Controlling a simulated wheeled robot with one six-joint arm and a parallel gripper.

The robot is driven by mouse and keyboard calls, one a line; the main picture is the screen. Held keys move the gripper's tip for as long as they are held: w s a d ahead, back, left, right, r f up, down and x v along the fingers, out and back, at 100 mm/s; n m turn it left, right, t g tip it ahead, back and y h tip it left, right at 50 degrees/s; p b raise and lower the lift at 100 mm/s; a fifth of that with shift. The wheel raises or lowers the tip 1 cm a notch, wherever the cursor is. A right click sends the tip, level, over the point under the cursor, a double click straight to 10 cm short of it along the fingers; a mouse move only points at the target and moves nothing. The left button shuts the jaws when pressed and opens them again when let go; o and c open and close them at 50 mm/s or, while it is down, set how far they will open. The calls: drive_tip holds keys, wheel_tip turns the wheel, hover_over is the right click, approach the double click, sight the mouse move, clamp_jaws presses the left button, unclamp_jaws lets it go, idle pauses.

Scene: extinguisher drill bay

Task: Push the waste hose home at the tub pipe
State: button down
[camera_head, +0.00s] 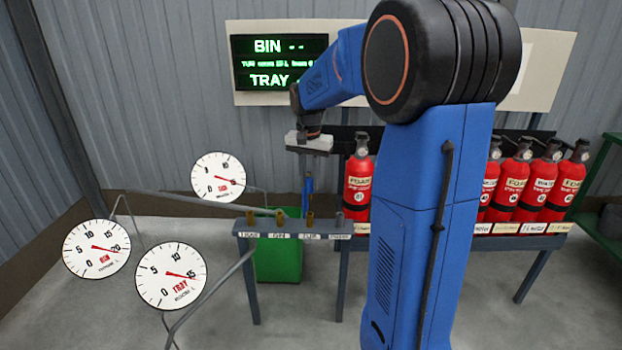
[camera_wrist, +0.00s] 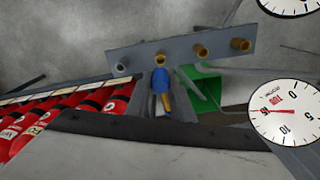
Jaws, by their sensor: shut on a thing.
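My gripper (camera_head: 308,172) is shut on the waste hose, at the far side of a small bench. The hose's blue part (camera_head: 308,186) hangs below the jaws in the head view. The blue part also shows in the wrist view (camera_wrist: 161,80), with a brass-coloured length (camera_wrist: 163,102) between the grey fingers. The tub pipe (camera_head: 310,217), a brass stub third from the left, stands just below the hose. In the wrist view the stub's mouth (camera_wrist: 160,58) shows beside the blue end. I cannot tell whether hose and pipe touch.
Two other brass stubs (camera_head: 280,215) (camera_head: 250,217) and a grey one (camera_head: 340,217) share the labelled rail (camera_head: 295,228). A green bin (camera_head: 278,260) stands below. Round gauges (camera_head: 172,276) stand left. Red extinguishers (camera_head: 357,185) line the rack at right. A lit sign (camera_head: 280,62) hangs behind.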

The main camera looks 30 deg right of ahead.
sight(310, 189)
drive_tip(key=shift+f, duration=1.9)
drive_tip(key=shift+f, duration=2.2)
idle(1.2)
drive_tip(key=c, duration=1.5)
unclamp_jaws()
drive_tip(key=shift+o, duration=0.2)
drive_tip(key=r, duration=1.6)
drive_tip(key=shift+s+a, duration=0.1)
drive_tip(key=shift+a, duration=0.15)
drive_tip(key=shift+r, duration=0.7)
drive_tip(key=shift+s+a, duration=0.1)
drive_tip(key=shift+s, duration=0.05)
